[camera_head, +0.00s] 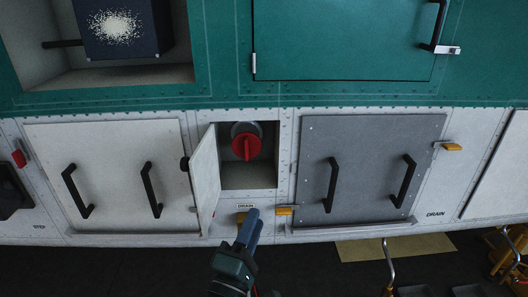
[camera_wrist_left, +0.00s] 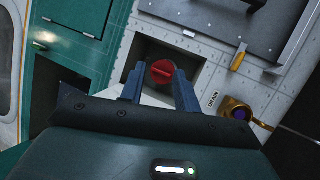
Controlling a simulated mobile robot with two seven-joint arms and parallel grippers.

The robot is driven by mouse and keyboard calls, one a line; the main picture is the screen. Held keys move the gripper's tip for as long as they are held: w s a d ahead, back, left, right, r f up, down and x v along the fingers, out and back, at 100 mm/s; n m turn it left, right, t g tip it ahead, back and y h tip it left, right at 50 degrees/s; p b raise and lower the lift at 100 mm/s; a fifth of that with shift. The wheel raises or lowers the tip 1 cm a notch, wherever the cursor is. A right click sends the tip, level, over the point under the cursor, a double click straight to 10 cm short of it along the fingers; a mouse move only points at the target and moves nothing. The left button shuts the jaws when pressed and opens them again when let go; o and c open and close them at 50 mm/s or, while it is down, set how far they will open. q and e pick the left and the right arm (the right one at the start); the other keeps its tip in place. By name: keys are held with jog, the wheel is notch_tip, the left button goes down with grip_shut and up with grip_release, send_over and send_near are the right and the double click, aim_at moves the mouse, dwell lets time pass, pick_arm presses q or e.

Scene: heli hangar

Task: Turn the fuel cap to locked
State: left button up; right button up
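The red fuel cap (camera_head: 246,147) sits on a dark round collar inside a small square recess (camera_head: 250,176) in the white lower panel. Its raised grip ridge stands about upright in the head view. The small hatch door (camera_head: 205,175) is swung open at the left of the recess. My left gripper (camera_head: 253,214) is below the recess in the head view, apart from the cap. In the left wrist view the fingers (camera_wrist_left: 159,78) are spread and empty, with the fuel cap (camera_wrist_left: 161,72) showing beyond and between their tips. My right gripper is not in view.
A grey hatch (camera_head: 370,168) with two black handles is right of the recess; a white hatch (camera_head: 112,175) is at left. A yellow latch (camera_head: 284,210) juts out below right of the recess. A brass drain fitting (camera_wrist_left: 240,113) shows in the wrist view.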

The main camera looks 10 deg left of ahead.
pick_arm(q)
jog(key=w+a+r+n+y, duration=0.3)
jog(key=r+n+y, duration=0.25)
jog(key=n, duration=0.65)
jog(key=n+g+y+p, duration=0.2)
jog(key=n+g, duration=0.2)
jog(key=n, duration=0.6)
send_near(246, 150)
jog(key=x, duration=0.8)
jog(key=shift+w, duration=0.3)
jog(key=shift+c, duration=0.4)
grip_shut()
